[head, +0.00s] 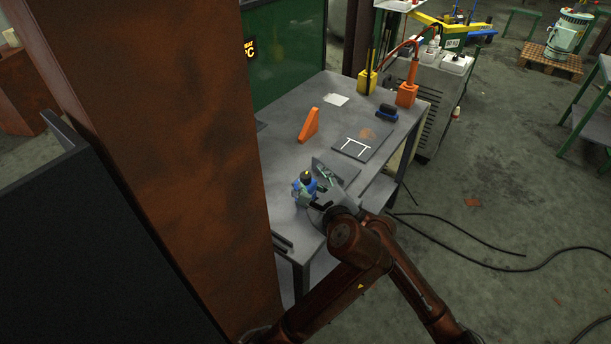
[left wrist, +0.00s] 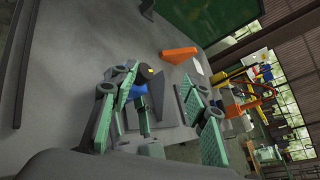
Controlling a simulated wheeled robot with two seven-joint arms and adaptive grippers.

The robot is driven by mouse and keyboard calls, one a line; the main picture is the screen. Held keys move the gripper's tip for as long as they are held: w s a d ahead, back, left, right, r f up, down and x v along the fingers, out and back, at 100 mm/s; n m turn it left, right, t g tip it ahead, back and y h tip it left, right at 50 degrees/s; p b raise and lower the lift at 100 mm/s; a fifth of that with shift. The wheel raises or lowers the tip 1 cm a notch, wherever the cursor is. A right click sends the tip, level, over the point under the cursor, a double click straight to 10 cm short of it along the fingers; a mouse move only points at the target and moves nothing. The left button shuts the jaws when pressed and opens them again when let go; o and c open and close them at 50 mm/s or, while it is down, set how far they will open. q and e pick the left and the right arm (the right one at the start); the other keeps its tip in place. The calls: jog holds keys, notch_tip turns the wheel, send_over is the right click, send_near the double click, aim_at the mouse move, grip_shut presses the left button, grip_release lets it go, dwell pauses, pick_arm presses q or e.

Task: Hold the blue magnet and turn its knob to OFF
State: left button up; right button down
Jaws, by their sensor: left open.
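The blue magnet (head: 297,187) stands on the grey table near its front left corner, with a dark rounded knob (head: 306,176) on top. In the left wrist view the magnet (left wrist: 132,88) and its black knob (left wrist: 146,72) show beside and partly behind the left-hand finger. My left gripper (head: 319,190) is open close to the magnet. Its green-padded fingers (left wrist: 158,92) are spread apart in the wrist view. I cannot tell whether a finger touches the magnet. The knob's setting is too small to read. My right gripper is not in view.
An orange wedge (head: 309,125) stands farther back on the table (head: 283,150). A dark plate with white marks (head: 357,144) and a dark blue block (head: 387,112) lie to the right. Yellow (head: 367,82) and orange (head: 406,94) holders stand at the back. A rusty column (head: 165,140) rises at left.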

aim_at(306, 176)
pick_arm(q)
jog(key=w+f+m, duration=0.2)
jog(key=w+a+f+m, duration=0.1)
jog(key=w+f+m, duration=0.1)
jog(key=w, duration=0.1)
jog(key=w+a+f+m+g, duration=0.1)
jog(key=w+f+m, duration=0.1)
jog(key=w+m, duration=0.1)
jog(key=shift+w+f, duration=0.15)
dwell(0.6)
jog(key=shift+c, duration=0.4)
